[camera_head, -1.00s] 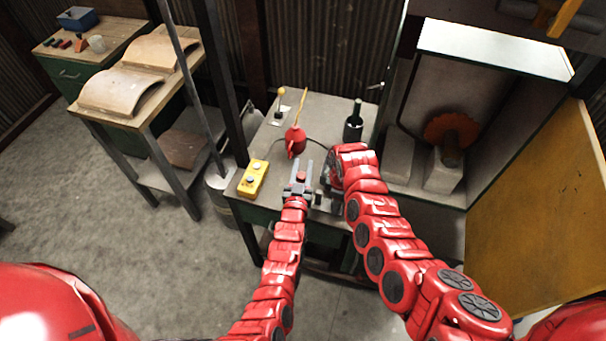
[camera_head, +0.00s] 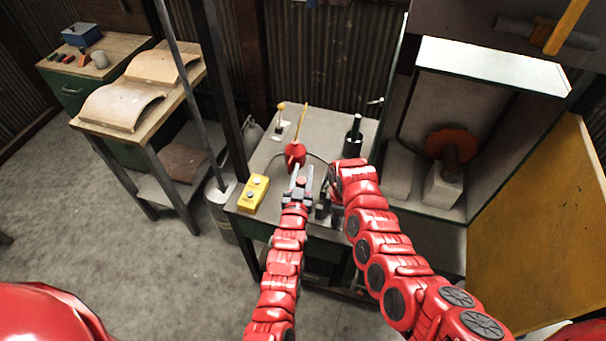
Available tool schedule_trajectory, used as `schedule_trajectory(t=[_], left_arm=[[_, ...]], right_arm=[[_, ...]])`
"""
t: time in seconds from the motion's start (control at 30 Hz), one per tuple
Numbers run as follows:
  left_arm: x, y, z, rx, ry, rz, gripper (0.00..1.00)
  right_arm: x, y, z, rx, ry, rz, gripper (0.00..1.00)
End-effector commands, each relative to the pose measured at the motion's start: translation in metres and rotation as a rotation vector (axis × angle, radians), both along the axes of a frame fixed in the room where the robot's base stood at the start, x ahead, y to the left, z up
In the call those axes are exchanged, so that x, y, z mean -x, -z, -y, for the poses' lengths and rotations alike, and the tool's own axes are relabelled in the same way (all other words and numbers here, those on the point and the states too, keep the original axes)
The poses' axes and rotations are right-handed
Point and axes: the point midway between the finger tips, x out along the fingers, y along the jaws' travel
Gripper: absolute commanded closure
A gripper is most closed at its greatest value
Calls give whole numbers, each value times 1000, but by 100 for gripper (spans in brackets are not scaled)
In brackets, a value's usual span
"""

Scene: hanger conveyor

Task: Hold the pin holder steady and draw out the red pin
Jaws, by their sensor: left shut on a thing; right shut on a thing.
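The red pin shows as a small round red head (camera_head: 301,181) between the two grey fingers of my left gripper (camera_head: 302,174), above the near edge of the workbench. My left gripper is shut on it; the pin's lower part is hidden. The pin holder seems to be the small dark block (camera_head: 321,210) just right of my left gripper, mostly hidden by my arms. My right gripper (camera_head: 331,192) is low beside it, shut on the holder; its fingertips are largely hidden by its own wrist. I cannot see whether the pin still touches the holder.
A cabinet with an orange disc (camera_head: 452,143) stands to the right. Bench space left of the can is free.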

Motion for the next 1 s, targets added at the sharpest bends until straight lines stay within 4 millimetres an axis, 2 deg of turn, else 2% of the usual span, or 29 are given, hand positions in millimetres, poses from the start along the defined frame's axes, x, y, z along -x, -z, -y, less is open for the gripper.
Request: schedule_trajectory(t=[1.0], left_arm=[[2,-44,2,1,1,0,100]], right_arm=[[0,0,0,0,0,0,100]])
